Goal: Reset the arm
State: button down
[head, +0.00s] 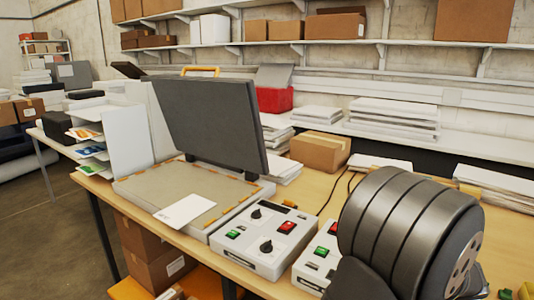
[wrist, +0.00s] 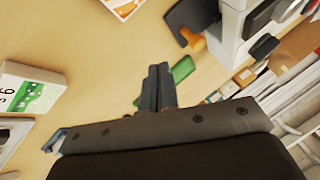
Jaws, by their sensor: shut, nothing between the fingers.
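My gripper (wrist: 158,88) shows in the wrist view with its two dark fingers together and nothing between them. It is over the wooden table (wrist: 85,45), and its height above the table is hard to tell. In the head view my own dark rounded arm part fills the lower right, and the gripper itself is not seen there.
The head view shows a raised dark lid (head: 208,120), a white card (head: 184,210) and a control box (head: 262,238).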

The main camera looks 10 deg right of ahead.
jog(key=w, duration=0.1)
jog(key=w+f, duration=0.2)
jog(key=shift+w+a, duration=0.2)
jog(key=shift+w, duration=0.1)
jog(key=shift+w+a, duration=0.3)
jog(key=shift+w, duration=0.5)
jog(key=shift+s, duration=0.1)
